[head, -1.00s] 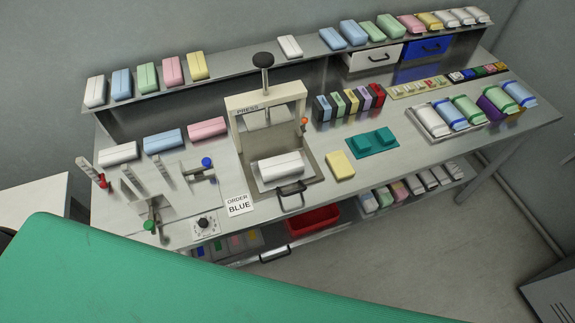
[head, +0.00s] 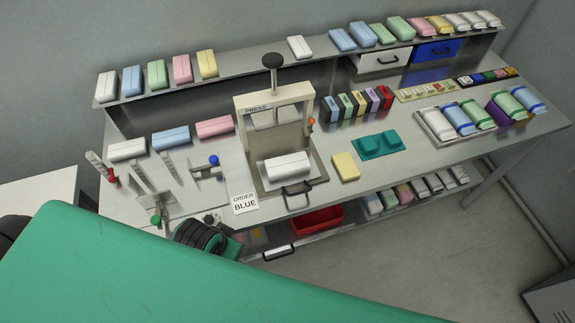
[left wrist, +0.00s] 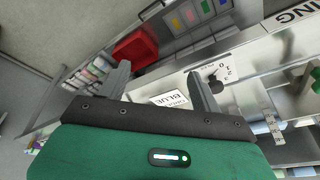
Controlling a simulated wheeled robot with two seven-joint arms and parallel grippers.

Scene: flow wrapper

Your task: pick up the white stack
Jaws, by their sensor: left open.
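A white stack (head: 287,168) lies in the press (head: 274,118), on its tray. Another white stack (head: 127,150) lies at the left of the bench, beside a blue stack (head: 171,138) and a pink stack (head: 214,127). I cannot tell which white one is meant. My left gripper (left wrist: 160,72) is open and empty in the left wrist view, with the order card (left wrist: 172,99) beyond its fingers. In the head view only my dark wrist shows at the bench's front edge; the fingers cannot be made out. My right gripper is not in view.
An upper shelf (head: 246,68) carries several coloured stacks. A yellow block (head: 345,167) and a teal fixture (head: 379,145) stand right of the press. Levers and posts crowd the bench's left end. A red bin (head: 309,219) sits below the bench.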

